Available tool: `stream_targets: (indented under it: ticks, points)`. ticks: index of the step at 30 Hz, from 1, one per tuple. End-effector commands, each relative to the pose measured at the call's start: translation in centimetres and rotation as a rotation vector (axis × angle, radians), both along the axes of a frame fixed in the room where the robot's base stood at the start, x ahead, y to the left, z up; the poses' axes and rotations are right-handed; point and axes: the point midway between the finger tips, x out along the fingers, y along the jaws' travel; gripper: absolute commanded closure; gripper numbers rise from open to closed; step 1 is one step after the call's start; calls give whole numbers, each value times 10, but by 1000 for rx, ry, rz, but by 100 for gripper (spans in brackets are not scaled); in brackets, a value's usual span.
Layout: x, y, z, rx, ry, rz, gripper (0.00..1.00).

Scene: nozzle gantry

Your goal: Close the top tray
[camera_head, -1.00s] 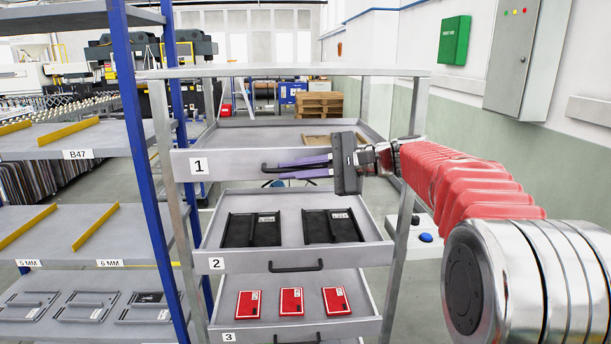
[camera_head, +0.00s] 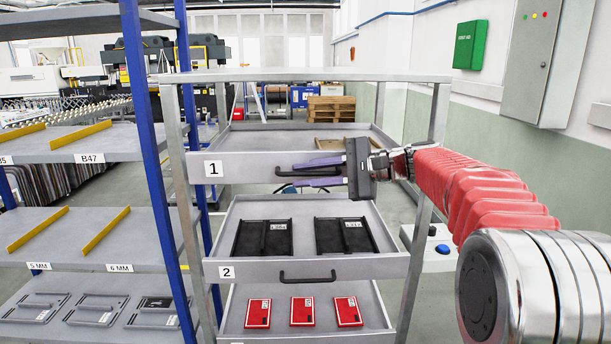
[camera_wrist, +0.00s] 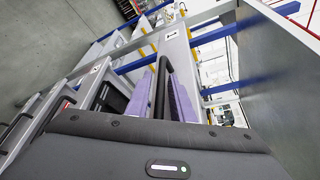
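The top tray (camera_head: 240,165), marked 1, is a grey drawer in a metal rack. It is pulled out, with its inside visible. Its dark handle (camera_head: 282,171) is on the front; it also shows in the wrist view (camera_wrist: 163,80). My gripper (camera_head: 312,172) reaches in from the right, in front of the tray. Its purple fingers lie one above and one below the handle in the head view. In the wrist view the fingers (camera_wrist: 163,97) are apart on either side of the handle bar. Contact with the handle cannot be told.
Tray 2 (camera_head: 240,270), below, stands out with two black parts. The lowest tray (camera_head: 235,322) holds red boxes and is also out. A brown wooden-looking piece (camera_head: 340,144) lies in the top tray. A blue-posted shelf (camera_head: 145,150) stands close on the left.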

Motion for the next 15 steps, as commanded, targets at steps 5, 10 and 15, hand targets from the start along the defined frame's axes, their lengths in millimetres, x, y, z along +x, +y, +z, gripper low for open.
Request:
stream_targets:
  ticks: [5,10,15]
  points:
    - [0,1,4,4,-6,-1,72]
    - [0,1,5,4,-7,0,72]
    - [0,2,5,4,-8,1,72]
